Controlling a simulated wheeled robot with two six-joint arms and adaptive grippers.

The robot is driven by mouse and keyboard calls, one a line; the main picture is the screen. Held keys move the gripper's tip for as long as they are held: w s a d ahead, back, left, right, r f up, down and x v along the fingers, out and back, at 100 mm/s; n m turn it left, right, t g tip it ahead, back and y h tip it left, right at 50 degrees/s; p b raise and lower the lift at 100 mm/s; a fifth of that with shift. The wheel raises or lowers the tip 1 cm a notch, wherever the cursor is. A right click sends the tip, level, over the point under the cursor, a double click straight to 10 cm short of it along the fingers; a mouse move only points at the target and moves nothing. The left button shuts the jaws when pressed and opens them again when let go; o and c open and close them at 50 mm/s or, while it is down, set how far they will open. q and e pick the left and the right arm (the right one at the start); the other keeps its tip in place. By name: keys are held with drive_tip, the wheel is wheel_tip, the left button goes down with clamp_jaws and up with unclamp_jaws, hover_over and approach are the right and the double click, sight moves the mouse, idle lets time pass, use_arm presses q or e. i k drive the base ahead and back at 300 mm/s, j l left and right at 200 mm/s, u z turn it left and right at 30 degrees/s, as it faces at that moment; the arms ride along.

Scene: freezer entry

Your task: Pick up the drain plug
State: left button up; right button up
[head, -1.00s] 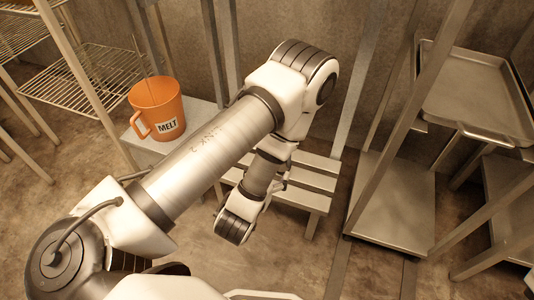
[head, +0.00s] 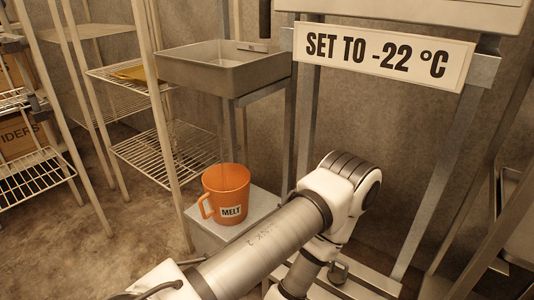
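I cannot make out a drain plug for certain in the head view. A grey metal basin (head: 205,82) stands on a metal frame at upper centre-left. Neither of my grippers shows.
An orange mug marked MELT (head: 227,193) stands on a grey box (head: 262,204) below the basin. Wire shelves (head: 170,150) stand at left. A sign reading SET TO -22 °C (head: 385,56) hangs at upper right.

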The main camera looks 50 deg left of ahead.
sight(336, 276)
drive_tip(key=u, duration=1.8)
drive_tip(key=k, duration=0.5)
